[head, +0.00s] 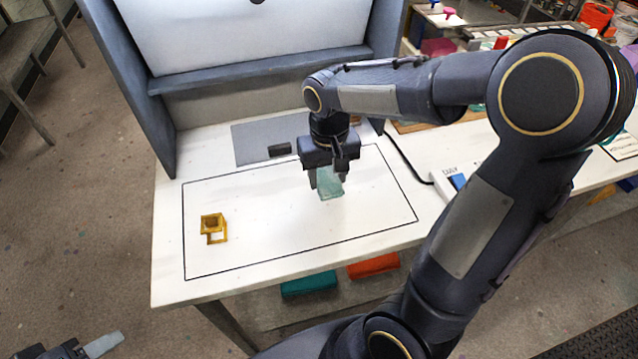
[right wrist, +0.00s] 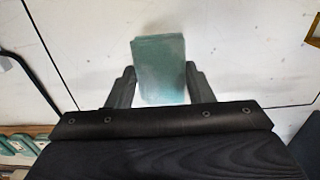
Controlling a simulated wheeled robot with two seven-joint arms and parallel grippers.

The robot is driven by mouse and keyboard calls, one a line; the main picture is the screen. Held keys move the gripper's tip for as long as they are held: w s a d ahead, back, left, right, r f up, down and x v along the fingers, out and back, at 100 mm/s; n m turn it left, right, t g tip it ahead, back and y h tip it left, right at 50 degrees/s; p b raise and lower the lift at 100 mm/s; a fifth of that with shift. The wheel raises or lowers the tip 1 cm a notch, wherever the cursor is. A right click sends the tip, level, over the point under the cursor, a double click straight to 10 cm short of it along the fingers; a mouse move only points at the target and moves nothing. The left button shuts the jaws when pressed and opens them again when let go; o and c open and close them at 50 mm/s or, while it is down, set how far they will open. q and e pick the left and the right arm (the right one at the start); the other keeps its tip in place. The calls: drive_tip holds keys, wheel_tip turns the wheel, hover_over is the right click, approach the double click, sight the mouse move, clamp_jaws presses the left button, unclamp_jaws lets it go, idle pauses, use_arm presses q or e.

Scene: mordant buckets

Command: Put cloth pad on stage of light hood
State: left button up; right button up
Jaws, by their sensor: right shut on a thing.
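The cloth pad (head: 330,188) is a small pale green block. My right gripper (head: 325,178) is shut on it, pointing down over the white stage (head: 275,228) of the light hood (head: 130,90). In the right wrist view the pad (right wrist: 160,68) sits between the two dark fingers (right wrist: 160,88). The pad is inside the black outlined rectangle as seen from the head; whether it touches the surface I cannot tell. My left gripper (head: 92,346) shows only partly at the bottom left, off the table, with a pale piece at its end.
A grey mat (head: 255,140) with a small dark block (head: 279,150) lies behind the gripper. A black cable (head: 405,160) runs right to a white box. Teal (head: 308,284) and orange (head: 373,265) bundles lie below the table.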

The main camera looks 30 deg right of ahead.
sight(320, 187)
drive_tip(key=shift+w+a+f, duration=0.15)
drive_tip(key=shift+w+f, duration=0.3)
drive_tip(key=shift+f, duration=0.15)
drive_tip(key=shift+w+a+f, duration=0.15)
drive_tip(key=shift+w+f, duration=0.3)
drive_tip(key=shift+f, duration=0.1)
drive_tip(key=shift+w+f, duration=0.1)
drive_tip(key=shift+f, duration=1.55)
drive_tip(key=shift+f, duration=0.25)
drive_tip(key=o, duration=0.9)
drive_tip(key=shift+r, duration=0.1)
drive_tip(key=shift+o, duration=0.2)
